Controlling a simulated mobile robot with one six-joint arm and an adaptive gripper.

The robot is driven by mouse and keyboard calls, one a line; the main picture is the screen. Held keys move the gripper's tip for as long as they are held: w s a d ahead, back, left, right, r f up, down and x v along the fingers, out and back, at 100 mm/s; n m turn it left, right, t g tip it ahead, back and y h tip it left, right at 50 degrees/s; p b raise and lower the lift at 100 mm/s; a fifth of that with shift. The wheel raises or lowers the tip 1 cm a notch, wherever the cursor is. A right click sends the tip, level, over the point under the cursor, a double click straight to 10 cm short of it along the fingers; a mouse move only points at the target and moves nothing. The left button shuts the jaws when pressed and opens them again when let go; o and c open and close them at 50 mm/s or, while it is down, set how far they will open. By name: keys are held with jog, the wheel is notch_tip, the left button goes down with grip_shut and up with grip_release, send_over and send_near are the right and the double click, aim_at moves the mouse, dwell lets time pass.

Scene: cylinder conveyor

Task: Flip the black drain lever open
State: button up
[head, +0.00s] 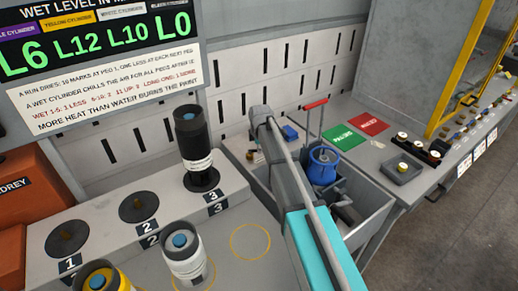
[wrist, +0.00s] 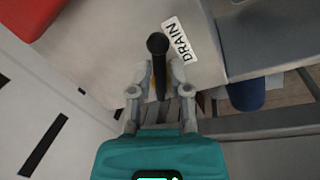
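The black drain lever (wrist: 157,44), with a round knob, shows in the wrist view beside a white label (wrist: 178,40) reading DRAIN. My gripper (wrist: 160,74) has its two fingers apart, one on each side of the lever's shaft as seen from the wrist. The knob sticks out past the fingertips. I cannot tell whether either finger touches the shaft. The shaft's lower end is hard to make out between the fingers. In the head view my arm reaches over the bench, and I cannot make out the lever or the fingertips there.
A black-and-white cylinder (head: 190,140) stands on peg 3, and a white cylinder (head: 184,256) and a yellow one (head: 98,279) stand in front. A grey bin (head: 372,215) holds a blue vessel (head: 322,166). A red-handled rod (head: 315,104) rises near my arm.

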grip_shut()
jog(key=shift+s+m, duration=0.2)
jog(key=shift+m, duration=0.1)
jog(key=shift+s+m, duration=0.3)
jog(key=shift+m, duration=0.6)
jog(key=m, duration=0.2)
jog(key=s+m+h, duration=0.1)
jog(key=shift+a, duration=0.25)
jog(key=m, duration=0.2)
jog(key=s+a+m, duration=0.1)
jog(key=m, duration=0.1)
jog(key=m+g+h, duration=0.1)
jog(key=m, duration=0.1)
jog(key=shift+s+a+m, duration=0.25)
jog(key=shift+s+m, duration=0.1)
jog(key=shift+m, duration=0.05)
jog(key=o, duration=0.6)
grip_release()
